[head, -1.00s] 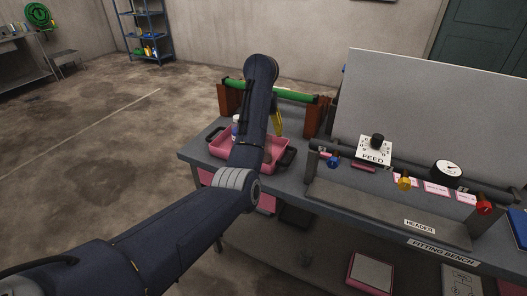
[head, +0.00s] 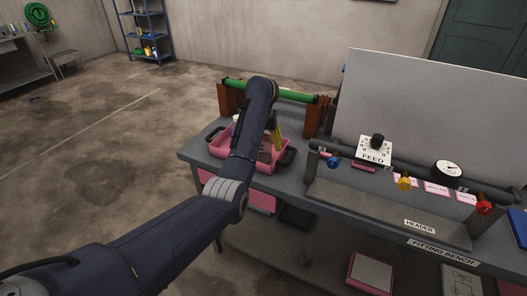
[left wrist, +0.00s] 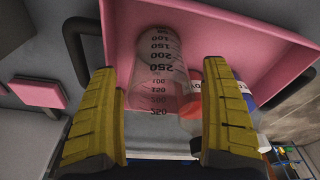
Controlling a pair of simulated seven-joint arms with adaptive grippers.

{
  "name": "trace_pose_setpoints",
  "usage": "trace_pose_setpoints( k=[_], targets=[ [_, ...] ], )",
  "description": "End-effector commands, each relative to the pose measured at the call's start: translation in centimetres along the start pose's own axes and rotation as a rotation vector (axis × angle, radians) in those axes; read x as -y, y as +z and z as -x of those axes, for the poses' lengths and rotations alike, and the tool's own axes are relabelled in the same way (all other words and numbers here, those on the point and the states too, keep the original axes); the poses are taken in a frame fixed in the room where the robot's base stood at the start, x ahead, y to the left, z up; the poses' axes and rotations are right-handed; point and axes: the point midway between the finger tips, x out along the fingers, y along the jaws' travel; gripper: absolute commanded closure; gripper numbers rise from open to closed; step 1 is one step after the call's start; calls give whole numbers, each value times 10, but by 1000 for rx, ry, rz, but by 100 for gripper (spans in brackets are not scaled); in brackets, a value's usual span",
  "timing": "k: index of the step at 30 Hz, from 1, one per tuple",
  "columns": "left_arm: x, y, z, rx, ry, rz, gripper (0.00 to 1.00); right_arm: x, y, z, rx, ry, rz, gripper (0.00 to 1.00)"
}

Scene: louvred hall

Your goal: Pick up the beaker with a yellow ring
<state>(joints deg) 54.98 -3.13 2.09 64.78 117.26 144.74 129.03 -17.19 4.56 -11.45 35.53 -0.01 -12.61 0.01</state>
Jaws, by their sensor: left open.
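A clear beaker (left wrist: 158,85) with dark volume marks shows in the left wrist view, inside a pink tray (left wrist: 240,35). I cannot make out a yellow ring on it. My left gripper (left wrist: 159,68) is open, with one yellow finger on each side of the beaker in the picture; contact cannot be told. In the head view the left gripper (head: 276,136) is over the pink tray (head: 218,151) on the bench, and my arm hides most of the tray's inside. My right gripper is not in view.
Close beside the beaker are containers with red, blue and white parts (left wrist: 244,95). A green bar (head: 290,94) on brown posts stands behind the tray. To the right are a FEED dial (head: 374,150), coloured valves and a tall grey panel (head: 430,110).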

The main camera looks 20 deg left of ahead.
Motion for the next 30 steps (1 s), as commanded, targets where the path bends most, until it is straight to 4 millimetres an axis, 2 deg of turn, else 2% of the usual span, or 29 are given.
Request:
trace_pose_setpoints(
  k=[6,17,30],
  targets=[
    [0,0,-18,0,-1,-1,19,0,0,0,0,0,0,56],
    [0,0,-21,-1,0,0,20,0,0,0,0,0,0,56],
    [0,0,-20,-1,0,0,71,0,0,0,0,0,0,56]
  ],
)
